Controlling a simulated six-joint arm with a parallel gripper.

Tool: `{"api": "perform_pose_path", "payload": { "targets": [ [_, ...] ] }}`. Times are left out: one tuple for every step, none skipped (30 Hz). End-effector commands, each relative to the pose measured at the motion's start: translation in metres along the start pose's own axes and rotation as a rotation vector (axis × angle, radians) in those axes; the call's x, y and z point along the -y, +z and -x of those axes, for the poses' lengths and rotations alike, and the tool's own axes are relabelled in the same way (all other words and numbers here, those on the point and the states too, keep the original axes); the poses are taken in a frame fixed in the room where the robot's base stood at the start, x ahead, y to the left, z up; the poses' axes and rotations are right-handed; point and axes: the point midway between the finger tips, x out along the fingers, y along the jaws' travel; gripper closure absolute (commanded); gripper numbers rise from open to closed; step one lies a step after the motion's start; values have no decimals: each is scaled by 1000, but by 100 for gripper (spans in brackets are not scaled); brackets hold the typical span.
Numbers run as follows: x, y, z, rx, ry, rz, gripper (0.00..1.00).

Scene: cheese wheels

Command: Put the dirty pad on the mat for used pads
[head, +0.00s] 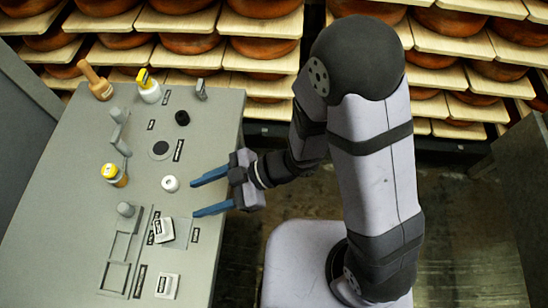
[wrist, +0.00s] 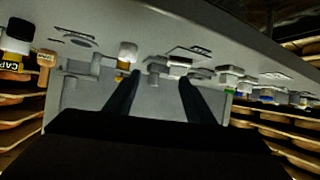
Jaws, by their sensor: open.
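My gripper (head: 194,199) is open and empty, its blue fingers over the right side of the grey table. A white labelled block (head: 163,230) lies left of and below the fingertips, partly on a grey square mat (head: 181,234). A second white labelled block (head: 167,286) lies nearer the bottom edge. I cannot read the labels or tell which piece is the dirty pad.
A framed rack (head: 120,260) lies at lower left. Cheese shelves are behind.

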Motion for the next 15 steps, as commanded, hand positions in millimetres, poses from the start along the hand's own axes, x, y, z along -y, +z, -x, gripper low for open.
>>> {"api": "perform_pose_path", "payload": {
  "targets": [
    [-20,9,8,49,70,-8,50],
    [-33,16,14,86,115,-19,50],
    [-52,27,24,141,184,-38,50],
    [-67,37,35,187,240,-57,50],
    [-82,47,47,235,301,-82,50],
    [-100,61,67,300,384,-122,50],
    [-113,71,84,351,449,-160,50],
    [-124,82,103,403,512,-202,50],
    [-135,97,129,469,594,-268,50],
    [-140,107,150,517,652,-322,50],
    [-143,117,170,562,709,-382,50],
    [-143,129,197,617,777,-466,50],
    [-140,137,216,656,824,-534,50],
    [-134,144,235,691,867,-606,50],
    [-125,153,257,731,919,-706,50]
  ]
}}
